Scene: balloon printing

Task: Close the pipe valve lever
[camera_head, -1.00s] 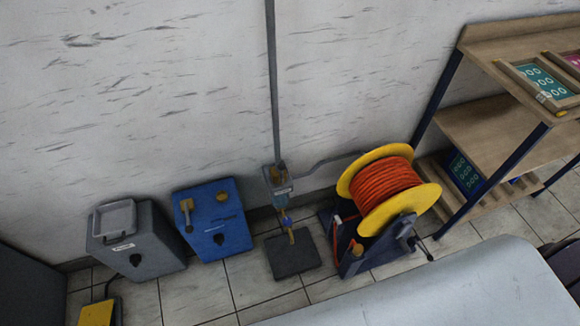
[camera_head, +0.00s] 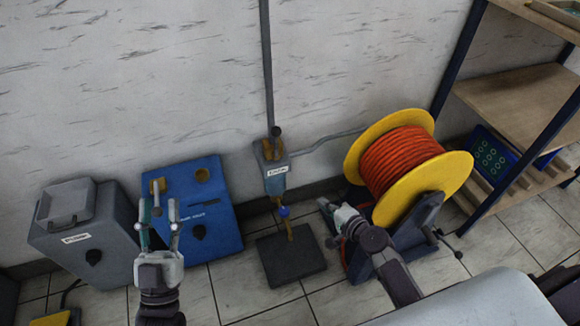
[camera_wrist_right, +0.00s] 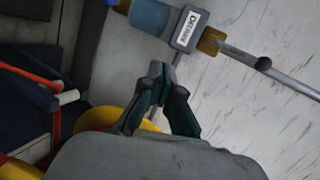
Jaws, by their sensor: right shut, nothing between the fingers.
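The valve unit (camera_head: 277,180) is a grey labelled box with brass fittings at the foot of a vertical wall pipe (camera_head: 265,70). My left gripper (camera_head: 158,210) is open and empty before the blue box.
A blue box (camera_head: 215,185) and a grey machine (camera_head: 80,225) stand left of the valve. A yellow reel with orange hose (camera_head: 400,165) stands close right of my right gripper. A dark plate (camera_head: 290,262) lies below the valve. Shelves (camera_head: 525,100) are at the right.

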